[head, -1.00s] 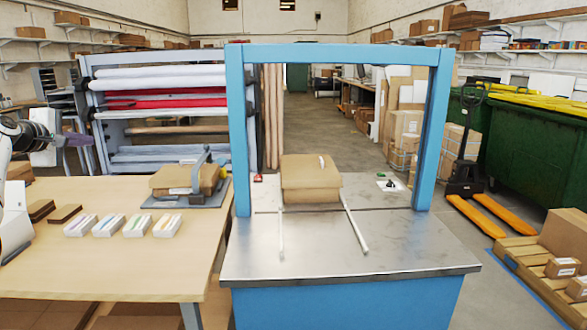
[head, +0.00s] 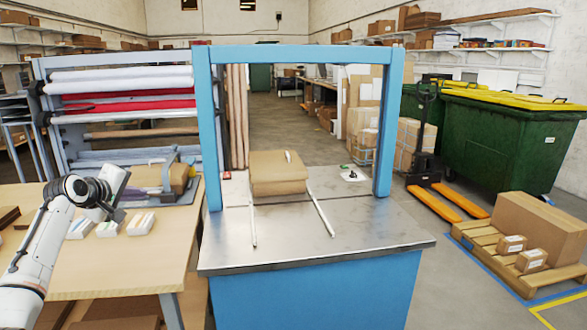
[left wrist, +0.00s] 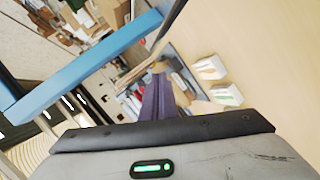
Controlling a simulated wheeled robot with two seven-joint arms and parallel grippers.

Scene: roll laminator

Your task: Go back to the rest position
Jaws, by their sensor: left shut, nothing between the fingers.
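My left arm comes in from the left in the head view, over the wooden table (head: 130,268). My left gripper (head: 143,191) is above the table, close to the white card stacks and the grey tray in the picture. In the left wrist view its purple fingers (left wrist: 158,97) are together and hold nothing. How high it is over the table is hard to tell. My right gripper is not in view.
A blue-framed machine (head: 297,52) with a steel top stands at the centre. A brown stack (head: 277,174) lies on it. White card stacks (head: 140,224) lie on the table. A pallet jack (head: 424,165) and a loaded pallet (head: 505,262) are at the right.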

